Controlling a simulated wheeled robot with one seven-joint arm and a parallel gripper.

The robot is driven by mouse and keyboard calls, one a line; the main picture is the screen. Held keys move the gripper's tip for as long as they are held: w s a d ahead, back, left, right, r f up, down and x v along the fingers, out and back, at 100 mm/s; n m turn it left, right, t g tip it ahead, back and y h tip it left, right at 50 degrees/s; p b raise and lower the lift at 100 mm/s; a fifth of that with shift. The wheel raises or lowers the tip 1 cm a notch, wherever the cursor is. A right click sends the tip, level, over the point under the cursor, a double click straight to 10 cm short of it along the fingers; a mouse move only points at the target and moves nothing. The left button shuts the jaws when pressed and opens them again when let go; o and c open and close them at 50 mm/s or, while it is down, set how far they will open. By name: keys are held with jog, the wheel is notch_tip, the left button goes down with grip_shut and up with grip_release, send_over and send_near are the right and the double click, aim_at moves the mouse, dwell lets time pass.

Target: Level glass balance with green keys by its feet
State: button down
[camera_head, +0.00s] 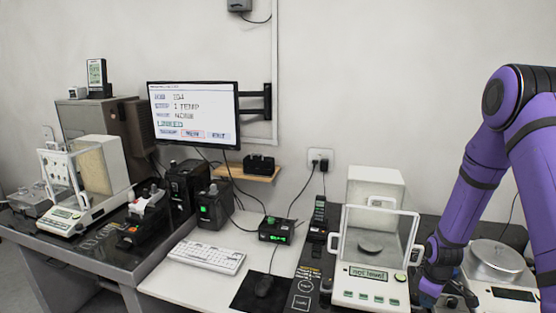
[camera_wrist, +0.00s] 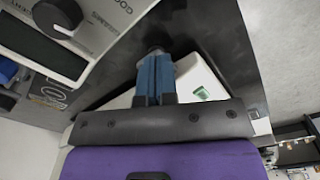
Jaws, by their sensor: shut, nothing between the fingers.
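The glass balance (camera_head: 371,246) stands on the dark table at the right, with a glass draft shield, a round pan inside and a row of green keys (camera_head: 363,296) below its display. Its white base (camera_wrist: 200,78) with one green mark shows in the wrist view. My gripper (camera_head: 430,291) is low beside the balance's right front corner. In the wrist view its blue fingers (camera_wrist: 155,72) are shut together and empty, close to the base. A dark rounded part shows at the fingertips; I cannot tell whether it is a foot or whether they touch. The feet are not clearly visible.
A scale with a round steel pan (camera_head: 497,262) stands close on the right; its black knob (camera_wrist: 58,17) shows in the wrist view. A black printer (camera_head: 276,231), keyboard (camera_head: 207,256) and mouse (camera_head: 263,285) lie left. Another glass balance (camera_head: 85,186) stands far left.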

jog(key=shift+d+f, duration=0.25)
jog(key=shift+f, duration=0.15)
jog(key=shift+w+d+r, duration=0.1)
jog(key=shift+w+d, duration=0.15)
jog(key=shift+d, duration=0.1)
jog(key=shift+w+d, duration=0.25)
jog(key=shift+w, duration=0.1)
jog(key=shift+d, duration=0.2)
dwell(0.4)
jog(key=shift+s+d, duration=0.15)
jog(key=shift+s, duration=0.05)
jog(key=shift+w+d+r, duration=0.2)
jog(key=shift+d+r, duration=0.05)
jog(key=shift+r, duration=0.35)
jog(key=r, duration=0.4)
jog(key=shift+a+r, duration=0.25)
jog(key=shift+a, duration=0.05)
